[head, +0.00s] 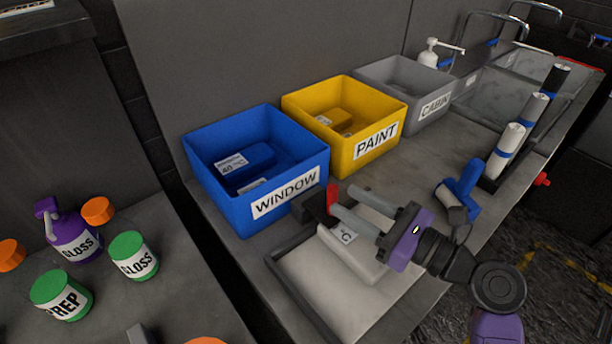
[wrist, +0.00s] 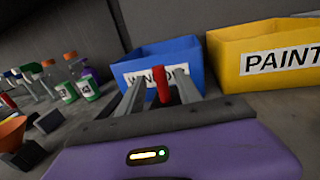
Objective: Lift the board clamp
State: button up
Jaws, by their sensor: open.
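A small clamp with a red upright part (head: 332,196) and a dark block stands at the far end of the pale board (head: 335,291), in front of the blue bin; I take this to be the board clamp. My gripper (head: 343,199) reaches toward it from the right, its two grey fingers spread apart and empty. In the wrist view the red part of the clamp (wrist: 162,85) shows between the fingers (wrist: 158,78). Whether the fingertips flank it or stop short of it I cannot tell. The clamp's lower part is partly hidden by my gripper.
The blue WINDOW bin (head: 291,197) stands just behind the clamp, with the yellow PAINT bin (head: 377,141) and grey bin (head: 436,105) farther along. A blue tool (head: 463,185) and upright rolls (head: 507,147) are at right. Bottles (head: 133,257) stand on the left bench.

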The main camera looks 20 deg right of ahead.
send_over(319, 204)
dwell(0.5)
grip_shut()
dwell(1.3)
